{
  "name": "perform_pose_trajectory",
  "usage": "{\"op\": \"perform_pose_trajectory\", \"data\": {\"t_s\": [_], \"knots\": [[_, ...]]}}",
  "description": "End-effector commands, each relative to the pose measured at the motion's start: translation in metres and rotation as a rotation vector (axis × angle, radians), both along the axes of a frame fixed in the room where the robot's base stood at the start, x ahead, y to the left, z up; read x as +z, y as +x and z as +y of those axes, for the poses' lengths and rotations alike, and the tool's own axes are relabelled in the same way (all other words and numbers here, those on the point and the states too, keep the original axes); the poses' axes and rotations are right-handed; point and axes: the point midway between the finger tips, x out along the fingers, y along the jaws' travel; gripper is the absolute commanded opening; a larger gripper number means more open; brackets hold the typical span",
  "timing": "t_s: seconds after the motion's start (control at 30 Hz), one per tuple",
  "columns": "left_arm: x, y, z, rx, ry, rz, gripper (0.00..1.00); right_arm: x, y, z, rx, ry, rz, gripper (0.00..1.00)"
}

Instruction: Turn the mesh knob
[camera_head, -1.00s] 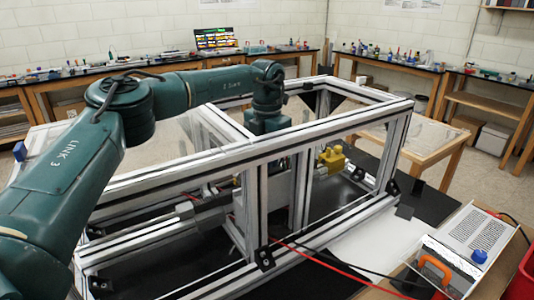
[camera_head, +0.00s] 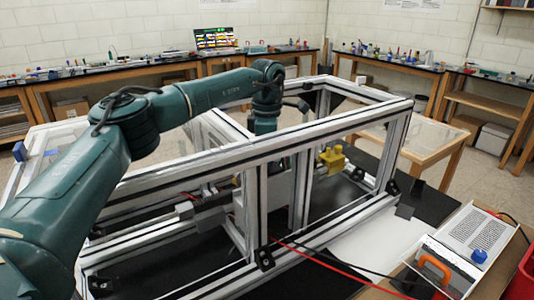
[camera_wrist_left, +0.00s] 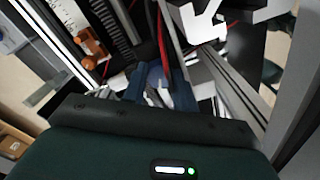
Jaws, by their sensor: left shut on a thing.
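In the left wrist view, a bluish-grey rounded piece, apparently the mesh knob (camera_wrist_left: 155,74), sits between the fingertips of my left gripper (camera_wrist_left: 155,84). The two dark blue fingers are closed on it from both sides, and they partly cover it. The knob's face and any marking on it cannot be made out. In the head view my left arm reaches down behind the top rail of the extrusion frame (camera_head: 215,160); its fingers and the knob are hidden there. My right gripper is in neither view.
A black toothed strip (camera_wrist_left: 110,25) and orange parts (camera_wrist_left: 92,48) lie near the fingers. Frame rails enclose the wrist closely. A yellow block (camera_head: 332,160) stands inside the frame.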

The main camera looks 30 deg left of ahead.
Motion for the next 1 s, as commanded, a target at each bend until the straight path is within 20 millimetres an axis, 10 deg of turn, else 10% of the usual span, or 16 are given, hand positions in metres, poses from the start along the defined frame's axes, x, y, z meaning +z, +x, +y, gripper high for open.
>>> {"op": "perform_pose_trajectory", "data": {"t_s": [1.0], "knots": [[0.0011, 0.0002, -0.0008, -0.290, -0.002, -0.004, 0.05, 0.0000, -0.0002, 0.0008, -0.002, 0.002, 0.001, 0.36]]}}
